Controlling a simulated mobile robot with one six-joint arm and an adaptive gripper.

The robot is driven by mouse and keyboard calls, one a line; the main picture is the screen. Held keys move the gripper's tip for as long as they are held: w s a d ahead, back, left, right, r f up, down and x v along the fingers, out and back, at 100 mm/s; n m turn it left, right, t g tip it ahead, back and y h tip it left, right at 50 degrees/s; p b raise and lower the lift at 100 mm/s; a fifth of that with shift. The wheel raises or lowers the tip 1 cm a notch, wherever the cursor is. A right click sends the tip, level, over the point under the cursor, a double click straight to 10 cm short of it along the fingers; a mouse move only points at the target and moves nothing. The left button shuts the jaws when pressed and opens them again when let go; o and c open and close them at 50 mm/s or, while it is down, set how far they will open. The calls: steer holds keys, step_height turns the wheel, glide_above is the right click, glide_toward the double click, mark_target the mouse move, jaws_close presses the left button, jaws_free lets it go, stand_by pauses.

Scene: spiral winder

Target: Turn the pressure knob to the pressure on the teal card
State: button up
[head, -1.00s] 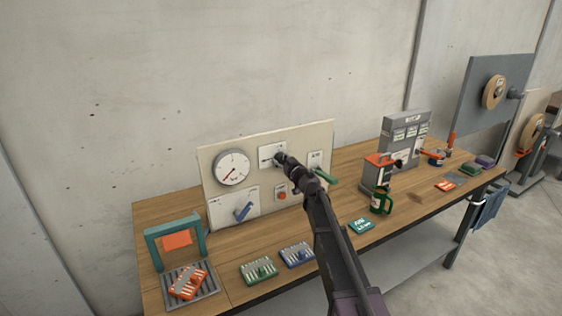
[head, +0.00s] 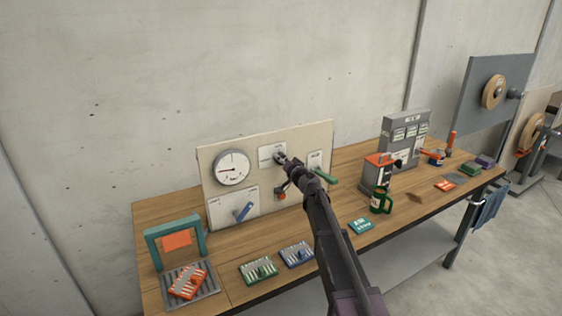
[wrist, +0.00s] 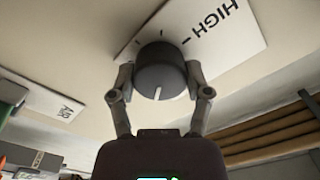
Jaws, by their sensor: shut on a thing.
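The dark round pressure knob (wrist: 158,65) sits on a white plate marked HIGH in the wrist view, with a white pointer line at its lower edge. My gripper (wrist: 160,80) is shut on the knob, one finger on each side. In the head view my gripper (head: 281,160) is at the panel and mostly hides the knob. The round white gauge (head: 232,167) left of it has its needle pointing left. The teal card (head: 361,225) lies flat near the table's front edge; its print is too small to read.
The beige panel (head: 325,135) also carries a blue lever (head: 243,212), a red button (head: 281,196) and a green handle (head: 325,176).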

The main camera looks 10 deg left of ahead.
steer(key=shift+s+a+m, duration=0.1)
steer(key=shift+s+m, duration=0.05)
steer(key=shift+m, duration=0.95)
steer(key=o, duration=1.1)
steer(key=shift+o, duration=0.3)
steer(key=v, duration=1.2)
